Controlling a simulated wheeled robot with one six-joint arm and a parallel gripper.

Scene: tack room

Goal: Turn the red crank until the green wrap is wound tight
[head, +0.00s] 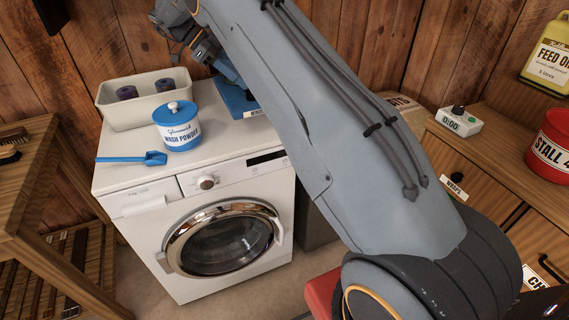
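My upper arm crosses the head view from lower right to top and covers much of the scene. The dark end of my arm, with what seems to be my gripper (206,52), shows beside the arm at upper left. Its fingertips cannot be made out. Just below it, a blue piece of equipment (234,100) sits on the back right of the washing machine's top, mostly hidden behind my arm; it may be the winder's base. I can see neither the red crank nor the green wrap.
On the washing machine (135,179) stand a pale tray (128,112) with two dark rolls, a wash powder tub (177,130) and a blue scoop (135,158). A wooden rack (40,165) is at left.

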